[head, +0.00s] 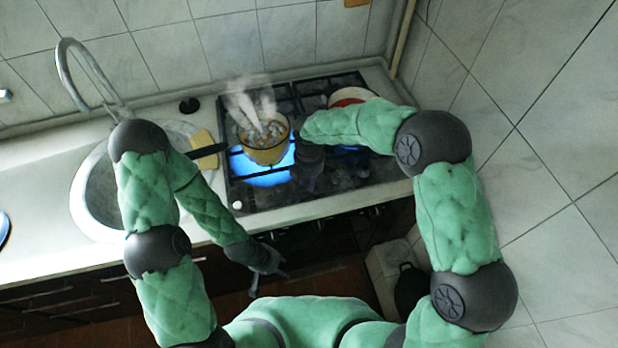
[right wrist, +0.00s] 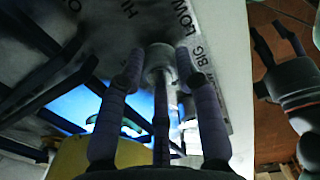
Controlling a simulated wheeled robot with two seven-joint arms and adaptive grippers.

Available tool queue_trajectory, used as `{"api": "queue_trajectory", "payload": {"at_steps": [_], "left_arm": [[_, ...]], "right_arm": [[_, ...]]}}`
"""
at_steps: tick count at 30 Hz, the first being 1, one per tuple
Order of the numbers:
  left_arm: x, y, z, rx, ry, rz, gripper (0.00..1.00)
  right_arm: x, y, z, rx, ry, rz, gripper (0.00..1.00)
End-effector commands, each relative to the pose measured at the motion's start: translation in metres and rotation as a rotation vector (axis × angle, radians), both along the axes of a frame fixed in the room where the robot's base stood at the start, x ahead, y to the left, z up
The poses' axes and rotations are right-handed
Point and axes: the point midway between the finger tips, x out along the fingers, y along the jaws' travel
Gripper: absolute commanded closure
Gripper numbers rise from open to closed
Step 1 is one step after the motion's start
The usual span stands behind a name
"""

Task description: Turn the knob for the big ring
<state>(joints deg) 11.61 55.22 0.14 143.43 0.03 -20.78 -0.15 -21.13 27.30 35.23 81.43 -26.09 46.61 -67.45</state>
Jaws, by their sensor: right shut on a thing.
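The grey knob (right wrist: 158,62) shows in the right wrist view on the dark hob top, beside the printed words HI, LOW and BIG. My right gripper (right wrist: 158,65) is shut on it, with fingers on both sides. In the head view my right gripper (head: 308,175) is over the front middle of the hob and hides the knob. Wide blue flames (head: 262,178) burn under a steaming yellow pot (head: 265,150), which also shows in the right wrist view (right wrist: 70,160). My left gripper (head: 268,286) is open and empty, low in front of the counter; its parted fingers show in the right wrist view (right wrist: 270,28).
A second pot (head: 350,96), red and pale, stands at the back right of the hob, partly hidden by my right arm. A small white round thing (head: 237,205) is at the hob's front left corner. The sink (head: 90,195) and a yellow sponge-like block (head: 203,143) are left.

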Motion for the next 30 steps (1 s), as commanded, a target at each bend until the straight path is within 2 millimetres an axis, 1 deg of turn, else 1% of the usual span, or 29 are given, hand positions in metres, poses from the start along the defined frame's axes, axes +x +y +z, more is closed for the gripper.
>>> {"api": "queue_trajectory", "payload": {"at_steps": [13,30], "left_arm": [[0.0000,0.0000,0.0023,0.000,0.000,0.000,0.60],[0.0000,0.0000,-0.0030,0.000,0.000,0.000,0.60]], "right_arm": [[0.0003,-0.0001,0.0000,0.000,-0.001,-0.424,0.99],[0.0004,-0.0003,-0.0002,0.000,-0.001,-0.965,0.99]]}}
